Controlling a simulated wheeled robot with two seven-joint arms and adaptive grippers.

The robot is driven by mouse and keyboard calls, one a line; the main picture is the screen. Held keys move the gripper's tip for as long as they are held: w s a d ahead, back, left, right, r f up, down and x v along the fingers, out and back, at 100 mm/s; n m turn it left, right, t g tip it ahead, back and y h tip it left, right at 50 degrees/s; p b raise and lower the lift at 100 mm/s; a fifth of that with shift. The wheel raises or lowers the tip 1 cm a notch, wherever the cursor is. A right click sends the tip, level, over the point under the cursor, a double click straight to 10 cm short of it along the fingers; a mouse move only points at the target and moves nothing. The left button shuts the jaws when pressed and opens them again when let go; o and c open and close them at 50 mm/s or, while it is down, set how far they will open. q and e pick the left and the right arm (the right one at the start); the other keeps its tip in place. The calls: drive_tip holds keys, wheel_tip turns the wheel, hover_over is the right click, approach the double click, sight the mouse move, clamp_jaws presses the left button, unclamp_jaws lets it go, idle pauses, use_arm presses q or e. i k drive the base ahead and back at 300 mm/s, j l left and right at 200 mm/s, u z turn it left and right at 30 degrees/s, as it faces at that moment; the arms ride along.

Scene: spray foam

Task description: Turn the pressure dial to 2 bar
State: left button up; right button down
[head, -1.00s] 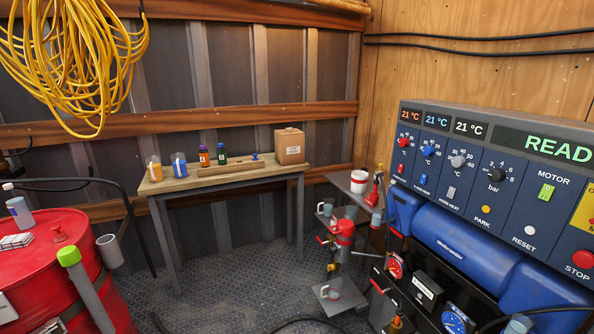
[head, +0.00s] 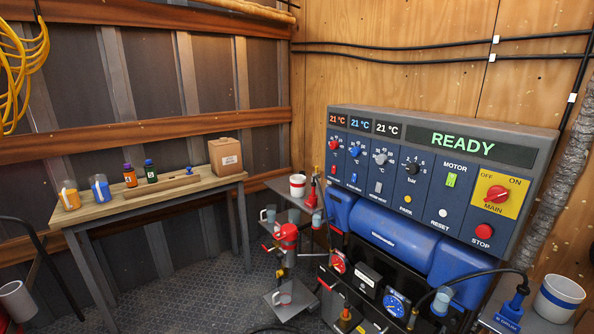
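The pressure dial (head: 412,168) is a black round knob marked "bar" on the dark blue control panel (head: 424,193), right of the middle in the head view. A ring of small numbers surrounds it. Its pointer setting is too small to read for sure. The panel's display (head: 463,143) reads READY in green. Neither of my grippers shows in the head view, and nothing touches the dial.
Left of the dial are red (head: 334,145), blue (head: 354,153) and grey (head: 380,159) knobs. Right of it are a green MOTOR switch (head: 451,180), a red STOP button (head: 484,231) and a red main switch (head: 496,193). A wooden bench (head: 105,210) stands left.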

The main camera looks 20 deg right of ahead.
sight(413, 168)
drive_tip(key=z, duration=1.3)
